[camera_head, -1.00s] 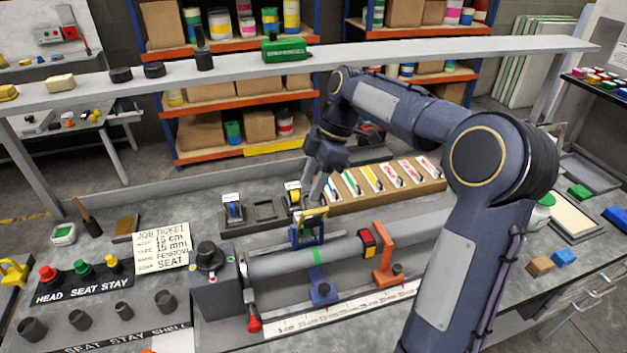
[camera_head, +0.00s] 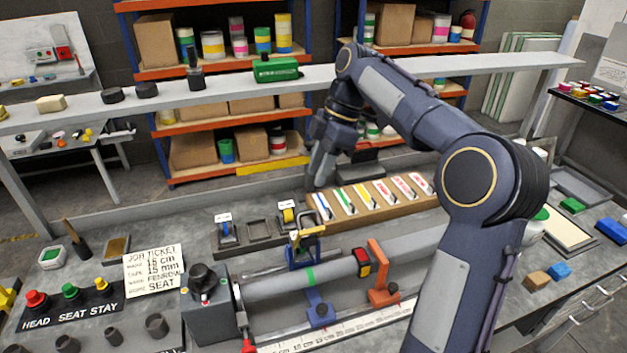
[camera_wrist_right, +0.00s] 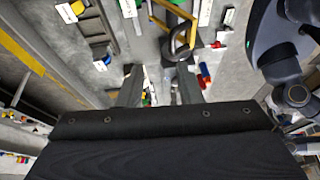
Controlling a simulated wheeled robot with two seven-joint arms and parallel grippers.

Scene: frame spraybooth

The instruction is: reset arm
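My right gripper (camera_head: 320,172) hangs in the air behind and above the bench fixture, with its fingers pointing down. In the right wrist view the two fingers (camera_wrist_right: 160,80) stand apart with nothing gripped between them. The right arm crosses the right half of the head view. My left gripper is in neither view. Below the gripper a grey tube (camera_head: 285,284) lies in the fixture with a green band (camera_head: 311,275) on it. A blue clamp with a yellow top (camera_head: 303,248) stands at the tube, apart from the gripper.
A rack of labelled strips (camera_head: 375,200) lies just right of the gripper. A tray with tape dispensers (camera_head: 258,229) is to its left. A long shelf (camera_head: 225,88) with a green box (camera_head: 276,69) spans behind. A job ticket (camera_head: 153,266) and buttons (camera_head: 70,291) sit at left.

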